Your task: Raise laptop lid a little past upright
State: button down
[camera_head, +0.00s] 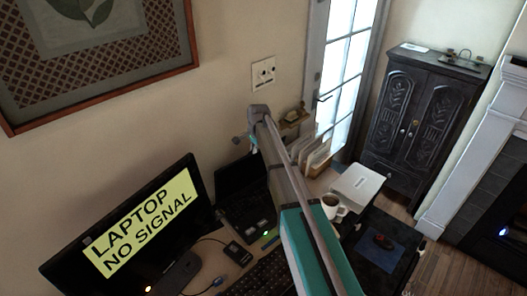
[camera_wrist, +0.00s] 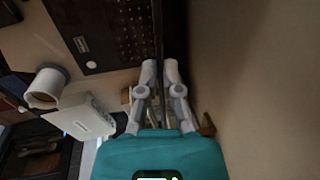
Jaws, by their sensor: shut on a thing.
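The black laptop stands on the desk against the wall, right of the monitor in the head view. Its raised lid (camera_head: 236,178) is dark, and my arm covers its right part. In the wrist view the lid (camera_wrist: 158,25) is a thin dark strip seen nearly edge-on, and the base with its keys (camera_wrist: 105,30) lies to its left. My gripper (camera_wrist: 161,72) is shut on the lid's edge, one grey finger on each side. I cannot tell the lid's exact angle.
A monitor (camera_head: 145,228) reading "LAPTOP NO SIGNAL" stands at the left. A coffee mug (camera_head: 331,208), a white box (camera_head: 358,183) and a file rack (camera_head: 316,155) stand right of my arm. A keyboard (camera_head: 262,278) lies in front. The wall (camera_wrist: 250,70) is close on the lid's far side.

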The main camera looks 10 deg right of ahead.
jog(key=shift+g, duration=0.3)
jog(key=w+a, duration=0.1)
jog(key=w, duration=0.1)
jog(key=w+a, duration=0.1)
jog(key=w, duration=0.1)
jog(key=shift+w+a+r, duration=0.1)
jog(key=shift+a+r, duration=0.1)
jog(key=c, duration=0.8)
grip_release()
